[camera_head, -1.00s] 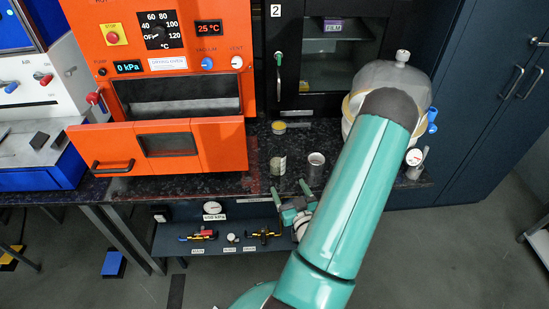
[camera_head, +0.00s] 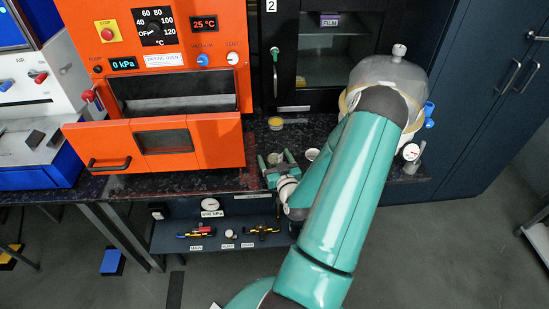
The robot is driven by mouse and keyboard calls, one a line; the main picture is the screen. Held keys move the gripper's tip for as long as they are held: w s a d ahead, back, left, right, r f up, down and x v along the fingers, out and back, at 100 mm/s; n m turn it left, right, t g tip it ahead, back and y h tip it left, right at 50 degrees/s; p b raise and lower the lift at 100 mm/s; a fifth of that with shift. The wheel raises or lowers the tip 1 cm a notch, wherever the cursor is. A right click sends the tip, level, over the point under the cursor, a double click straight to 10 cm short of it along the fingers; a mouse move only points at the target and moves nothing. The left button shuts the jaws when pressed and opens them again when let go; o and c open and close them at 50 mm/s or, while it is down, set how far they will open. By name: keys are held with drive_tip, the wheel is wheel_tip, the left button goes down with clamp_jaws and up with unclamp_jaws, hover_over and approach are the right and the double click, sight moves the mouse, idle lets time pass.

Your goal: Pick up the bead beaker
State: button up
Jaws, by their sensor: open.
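Two small containers stand near the front edge of the dark counter. The left one (camera_head: 283,158), a small pale cylinder, is partly hidden by my gripper. I cannot tell from the contents which is the bead beaker. My gripper (camera_head: 277,157) is open at the counter's front edge, with its green fingers spread around or just in front of the left container. Whether they touch it cannot be told.
A shallow yellow dish (camera_head: 276,123) lies farther back. An orange drying oven (camera_head: 170,85) with its front open stands at left. A clear domed vessel (camera_head: 395,75) with a gauge (camera_head: 411,152) stands at right, partly behind my arm. A shelf with fittings (camera_head: 220,239) sits below.

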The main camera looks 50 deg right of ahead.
drive_tip(key=shift+w+d, duration=0.25)
drive_tip(key=shift+w, duration=0.05)
drive_tip(key=c, duration=1.1)
drive_tip(key=shift+c, duration=0.2)
drive_tip(key=shift+r, duration=0.35)
drive_tip(key=shift+c, duration=0.2)
